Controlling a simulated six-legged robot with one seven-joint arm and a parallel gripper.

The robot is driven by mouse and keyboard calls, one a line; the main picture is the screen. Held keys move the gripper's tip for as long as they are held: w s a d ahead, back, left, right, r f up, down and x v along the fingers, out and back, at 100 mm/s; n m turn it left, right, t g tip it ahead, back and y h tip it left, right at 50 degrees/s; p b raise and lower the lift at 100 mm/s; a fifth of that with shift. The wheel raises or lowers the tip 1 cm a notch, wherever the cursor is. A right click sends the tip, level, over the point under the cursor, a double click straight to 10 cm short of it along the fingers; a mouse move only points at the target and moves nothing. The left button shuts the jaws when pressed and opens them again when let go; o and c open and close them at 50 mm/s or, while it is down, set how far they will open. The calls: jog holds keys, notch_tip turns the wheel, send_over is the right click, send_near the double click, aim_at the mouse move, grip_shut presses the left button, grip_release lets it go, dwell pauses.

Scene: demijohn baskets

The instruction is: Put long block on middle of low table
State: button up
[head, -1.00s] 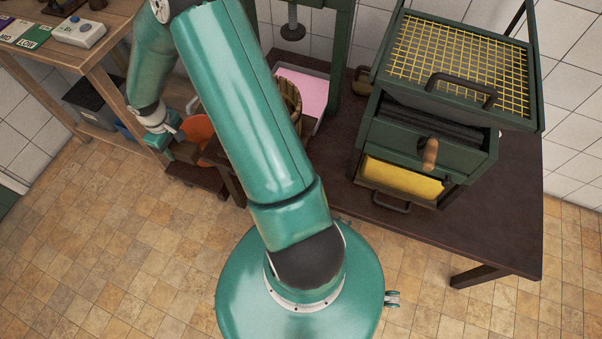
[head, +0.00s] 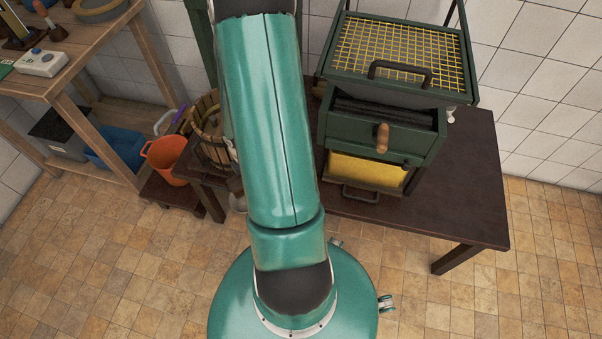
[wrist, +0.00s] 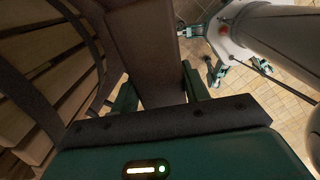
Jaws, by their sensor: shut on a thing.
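In the wrist view my gripper (wrist: 160,88) is shut on the long block (wrist: 148,45), a plain brown bar running away from me between the two green fingers. Its far end is cut off by the top of the picture. In the head view my arm hides the gripper and the block. The low table (head: 465,190) is dark brown and stands lower than the wooden bench. Its right part is bare, and my arm covers part of its left side.
A green cabinet-like device (head: 385,125) with a yellow grid top stands on the table. A slatted wooden basket (head: 212,130) is left of my arm; slats also fill the wrist view's left. An orange bucket (head: 166,158) sits on a small dark stand. A wooden bench (head: 85,60) is at left.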

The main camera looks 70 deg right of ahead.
jog(key=s+n, duration=0.3)
jog(key=s, duration=0.5)
jog(key=shift+n, duration=0.3)
jog(key=d+f, duration=0.3)
jog(key=d, duration=0.1)
jog(key=w+d+f, duration=0.1)
jog(key=d+f, duration=0.2)
jog(key=d, duration=0.1)
jog(key=w+d+f, duration=0.1)
jog(key=d+f, duration=0.2)
jog(key=d, duration=0.1)
jog(key=shift+w+d+f, duration=0.1)
jog(key=shift+w+d, duration=0.1)
jog(key=shift+d, duration=0.1)
jog(key=shift+d+f, duration=0.4)
jog(key=shift+f, duration=0.05)
jog(key=shift+w+d+f, duration=0.1)
jog(key=shift+d+f, duration=0.05)
jog(key=shift+f, duration=1.5)
jog(key=shift+f, duration=0.1)
jog(key=o, duration=1.2)
jog(key=shift+c, duration=0.2)
notch_tip(320, 180, up, 12)
